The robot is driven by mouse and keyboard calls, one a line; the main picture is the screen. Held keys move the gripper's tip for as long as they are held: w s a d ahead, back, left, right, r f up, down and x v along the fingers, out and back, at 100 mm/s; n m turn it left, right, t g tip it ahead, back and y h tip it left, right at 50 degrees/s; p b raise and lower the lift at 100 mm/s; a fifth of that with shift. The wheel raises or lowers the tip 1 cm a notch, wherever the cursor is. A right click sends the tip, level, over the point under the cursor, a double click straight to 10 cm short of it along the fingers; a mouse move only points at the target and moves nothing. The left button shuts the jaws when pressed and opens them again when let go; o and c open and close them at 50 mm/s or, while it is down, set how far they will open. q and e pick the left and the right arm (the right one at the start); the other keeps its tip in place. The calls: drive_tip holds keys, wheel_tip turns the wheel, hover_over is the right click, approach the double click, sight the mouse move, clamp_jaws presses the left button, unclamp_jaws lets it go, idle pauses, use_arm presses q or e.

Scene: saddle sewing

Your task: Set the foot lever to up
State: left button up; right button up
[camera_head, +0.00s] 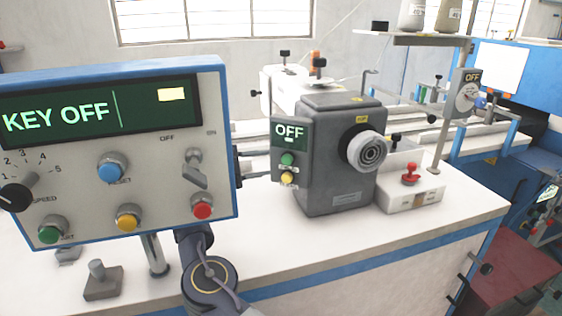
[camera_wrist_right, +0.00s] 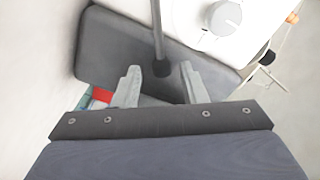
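In the right wrist view my right gripper (camera_wrist_right: 161,84) is open, with its two grey fingers well apart. A thin grey lever with a dark tip (camera_wrist_right: 162,68) reaches down between the fingertips and appears clear of both; I take it for the foot lever. A dark grey slab (camera_wrist_right: 110,45) lies behind it. In the head view grey finger-like parts of the right gripper (camera_head: 256,162) show past the control panel's right edge, left of the dark grey machine head (camera_head: 340,165). The panel hides most of it. The lever is not clear there. My left gripper is not in view.
The control panel (camera_head: 90,225) reads KEY OFF and fills the left. A small box (camera_head: 290,133) on the machine head reads OFF. A red knob (camera_head: 410,172) stands on a white block to the right.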

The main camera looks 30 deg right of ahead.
drive_tip(key=x, duration=0.5)
drive_tip(key=shift+d+b, duration=0.3)
drive_tip(key=shift+d, duration=0.05)
clamp_jaws()
